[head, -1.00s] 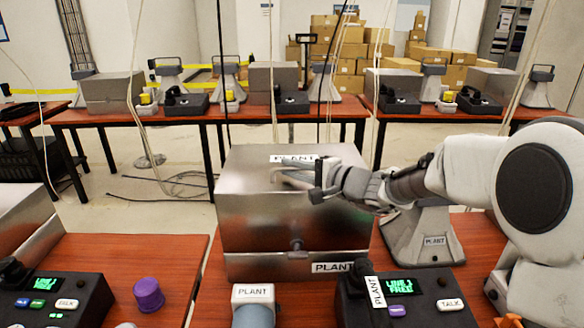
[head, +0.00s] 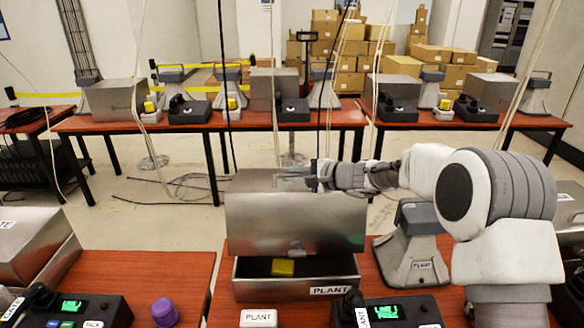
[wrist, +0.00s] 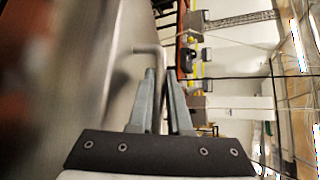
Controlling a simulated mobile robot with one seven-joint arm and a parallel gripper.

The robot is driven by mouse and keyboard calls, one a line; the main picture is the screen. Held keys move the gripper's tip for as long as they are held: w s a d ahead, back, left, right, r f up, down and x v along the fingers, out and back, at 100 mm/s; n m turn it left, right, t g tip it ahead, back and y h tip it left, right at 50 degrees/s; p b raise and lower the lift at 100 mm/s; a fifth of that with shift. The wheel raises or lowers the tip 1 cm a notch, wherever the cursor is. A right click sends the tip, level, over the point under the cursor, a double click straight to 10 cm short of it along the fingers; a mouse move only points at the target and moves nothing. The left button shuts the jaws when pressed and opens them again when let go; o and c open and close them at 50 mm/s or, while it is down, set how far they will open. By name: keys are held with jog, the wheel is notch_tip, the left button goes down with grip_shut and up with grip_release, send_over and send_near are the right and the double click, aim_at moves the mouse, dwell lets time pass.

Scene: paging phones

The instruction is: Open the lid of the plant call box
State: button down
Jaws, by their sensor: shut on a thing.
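The plant call box is a metal box; its lid (head: 295,222) is tilted up, with a gap above the lower body (head: 250,288). The dark inside and a yellow object (head: 283,267) show through the gap. A PLANT label (head: 330,290) is on the lower body's front. My gripper (head: 312,178) is at the lid's upper right, shut on the lid handle (head: 292,177). In the wrist view, the bent metal handle (wrist: 148,50) runs between my two fingers (wrist: 160,98). The lid's hinge side is hidden.
A grey PLANT stand (head: 412,255) is right of the box, under my arm. A desk console (head: 395,312) and a PLANT-labelled item (head: 258,317) are in front. A purple cylinder (head: 164,312) is on the left table. More tables with similar boxes (head: 270,88) stand behind.

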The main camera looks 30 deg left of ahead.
jog(key=shift+m+g+h, duration=0.4)
jog(key=w+r+p, duration=0.1)
jog(key=p, duration=0.1)
jog(key=w+a+p, duration=0.1)
jog(key=p, duration=0.1)
jog(key=w+r+p, duration=0.1)
jog(key=p, duration=0.2)
jog(key=shift+w+a+r, duration=0.25)
jog(key=shift+a+r, duration=0.05)
jog(key=shift+a, duration=0.05)
jog(key=w+a+p, duration=0.1)
jog(key=w+p, duration=0.1)
jog(key=p, duration=0.1)
jog(key=shift+a+r, duration=0.1)
jog(key=shift+h+p, duration=0.3)
jog(key=shift+p, duration=0.05)
jog(key=c, duration=1.2)
grip_release()
jog(key=shift+o, duration=0.2)
jog(key=b+v, duration=0.4)
jog(key=v, duration=1.3)
jog(key=shift+w+d, duration=0.2)
jog(key=shift+d, duration=0.05)
